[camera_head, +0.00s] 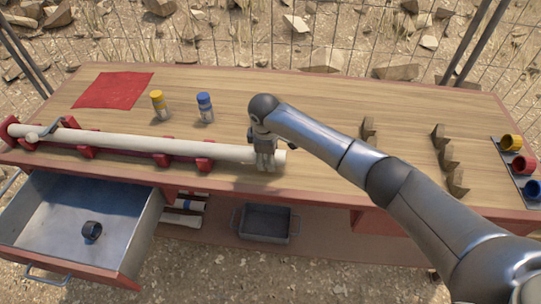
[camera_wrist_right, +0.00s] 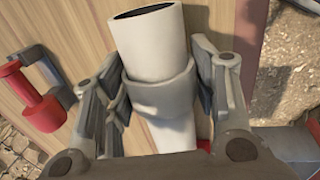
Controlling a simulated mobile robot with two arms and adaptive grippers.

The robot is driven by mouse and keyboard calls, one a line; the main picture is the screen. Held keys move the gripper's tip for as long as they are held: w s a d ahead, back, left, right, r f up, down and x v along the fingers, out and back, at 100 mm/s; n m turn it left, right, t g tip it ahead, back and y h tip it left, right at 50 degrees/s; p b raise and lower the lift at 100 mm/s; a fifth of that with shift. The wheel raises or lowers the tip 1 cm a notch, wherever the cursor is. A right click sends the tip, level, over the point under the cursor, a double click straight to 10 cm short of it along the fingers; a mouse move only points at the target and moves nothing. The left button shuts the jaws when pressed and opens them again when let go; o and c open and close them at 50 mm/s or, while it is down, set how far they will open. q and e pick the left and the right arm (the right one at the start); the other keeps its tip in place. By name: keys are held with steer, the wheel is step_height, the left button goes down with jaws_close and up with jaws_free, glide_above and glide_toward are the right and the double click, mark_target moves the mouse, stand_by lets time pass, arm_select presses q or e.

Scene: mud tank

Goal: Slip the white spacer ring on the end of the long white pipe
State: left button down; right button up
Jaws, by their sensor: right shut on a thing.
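The long white pipe (camera_head: 130,142) lies along the front of the bench in red supports. Its open right end (camera_head: 280,157) sticks out a little past my right gripper (camera_head: 264,162). In the right wrist view the pipe's dark open mouth (camera_wrist_right: 145,10) is at the top. The white spacer ring (camera_wrist_right: 163,97) is around the pipe, a short way in from that mouth. My right gripper (camera_wrist_right: 165,90) is shut on the ring, with fingers on both sides. In the head view the gripper hides the ring. My left gripper is in neither view.
An open metal drawer (camera_head: 45,190) with a dark ring (camera_head: 92,231) juts out at front left. Wooden notched blocks (camera_head: 448,158) and coloured cups (camera_head: 511,143) are at right.

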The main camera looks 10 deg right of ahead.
steer(key=shift+w+a, duration=0.1)
steer(key=shift+a, duration=0.3)
steer(key=shift+a, duration=0.1)
steer(key=o, duration=0.9)
steer(key=shift+r, duration=0.1)
